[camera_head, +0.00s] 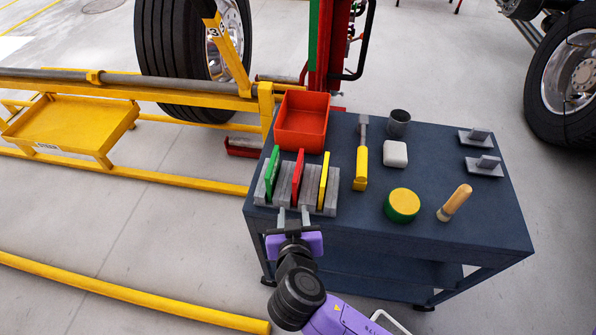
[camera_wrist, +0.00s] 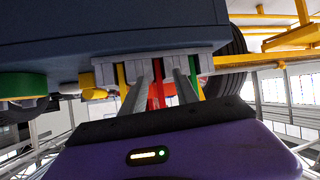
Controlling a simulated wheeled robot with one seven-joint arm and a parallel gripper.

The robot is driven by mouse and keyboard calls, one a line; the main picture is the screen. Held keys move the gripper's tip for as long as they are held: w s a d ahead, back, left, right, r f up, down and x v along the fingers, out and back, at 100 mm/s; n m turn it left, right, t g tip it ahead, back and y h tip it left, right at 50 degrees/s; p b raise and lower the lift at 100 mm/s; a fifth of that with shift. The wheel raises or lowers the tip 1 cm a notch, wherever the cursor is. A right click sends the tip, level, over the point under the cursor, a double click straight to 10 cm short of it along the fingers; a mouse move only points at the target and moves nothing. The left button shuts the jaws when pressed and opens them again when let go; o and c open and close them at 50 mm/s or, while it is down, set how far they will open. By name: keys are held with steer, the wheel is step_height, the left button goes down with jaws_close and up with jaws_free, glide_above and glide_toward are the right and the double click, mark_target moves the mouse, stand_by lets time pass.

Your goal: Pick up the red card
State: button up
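The red card (camera_head: 297,176) stands upright in the middle slot of a grey slotted rack (camera_head: 261,190) on the table. A green card (camera_head: 272,172) stands to its left and a yellow card (camera_head: 323,181) to its right. My gripper (camera_head: 294,213) is open at the rack's front edge, in line with the red card. In the wrist view, which shows the scene upside down, the red card (camera_wrist: 157,95) appears in the gap between my two fingers (camera_wrist: 160,82). I see no contact with it.
The dark blue table (camera_head: 350,211) also holds a red bin (camera_head: 303,121) behind the rack, a yellow-handled tool (camera_head: 361,167), a white block (camera_head: 395,154), a dark cup (camera_head: 399,122), a yellow-green disc (camera_head: 403,205), a wooden-handled tool (camera_head: 456,203) and grey brackets (camera_head: 484,166).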

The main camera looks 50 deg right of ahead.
mark_target(298, 173)
steer(key=w+d+r+m+h, duration=0.1)
steer(key=r, duration=0.1)
steer(key=w+d+r+m+g+h, duration=0.1)
steer(key=r, duration=0.1)
steer(key=w+d+r+m+p, duration=0.1)
steer(key=r, duration=0.1)
steer(key=shift+h, duration=0.4)
steer(key=p+x, duration=0.2)
steer(key=x, duration=0.4)
steer(key=shift+d+f, duration=0.15)
steer(key=shift+w+d+f, duration=0.3)
steer(key=shift+d, duration=0.05)
jaws_close()
